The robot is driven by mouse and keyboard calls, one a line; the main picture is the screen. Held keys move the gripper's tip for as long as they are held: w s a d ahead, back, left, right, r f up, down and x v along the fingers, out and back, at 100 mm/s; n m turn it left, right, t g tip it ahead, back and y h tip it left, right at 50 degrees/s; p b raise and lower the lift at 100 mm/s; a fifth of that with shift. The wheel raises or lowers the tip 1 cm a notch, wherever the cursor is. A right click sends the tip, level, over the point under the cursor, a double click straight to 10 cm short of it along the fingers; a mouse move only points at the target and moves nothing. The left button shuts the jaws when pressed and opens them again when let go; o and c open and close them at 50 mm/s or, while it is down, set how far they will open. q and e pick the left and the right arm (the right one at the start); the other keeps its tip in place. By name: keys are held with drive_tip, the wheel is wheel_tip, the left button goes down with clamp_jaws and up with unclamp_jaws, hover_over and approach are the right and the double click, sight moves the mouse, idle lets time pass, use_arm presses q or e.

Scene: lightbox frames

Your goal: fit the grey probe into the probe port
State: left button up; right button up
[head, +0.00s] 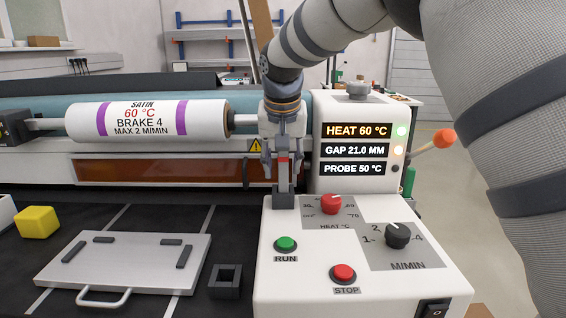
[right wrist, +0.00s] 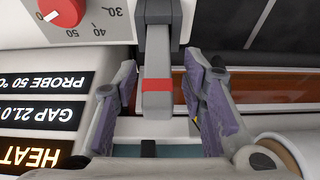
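The grey probe (head: 284,178), with a red band near its top, stands upright in a dark grey socket (head: 284,202) at the back left corner of the white control box. This socket looks like the probe port. In the right wrist view the probe (right wrist: 157,50) runs into the socket at the top edge; its seated depth is hidden. My right gripper (head: 283,163) is above the socket, pointing down. Its fingers (right wrist: 160,82) stand apart on both sides of the probe, with visible gaps. My left gripper is not in view.
The control box (head: 300,295) carries a red heat knob (head: 331,204), green and red buttons and a black knob. A display reads PROBE 50 °C (head: 353,169). A hollow dark block (head: 225,281), a grey plate (head: 125,262) and a yellow cube (head: 37,220) lie left. A labelled roll (head: 147,119) is behind.

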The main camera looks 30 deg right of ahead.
drive_tip(key=shift+s+r, duration=0.1)
drive_tip(key=v, duration=1.2)
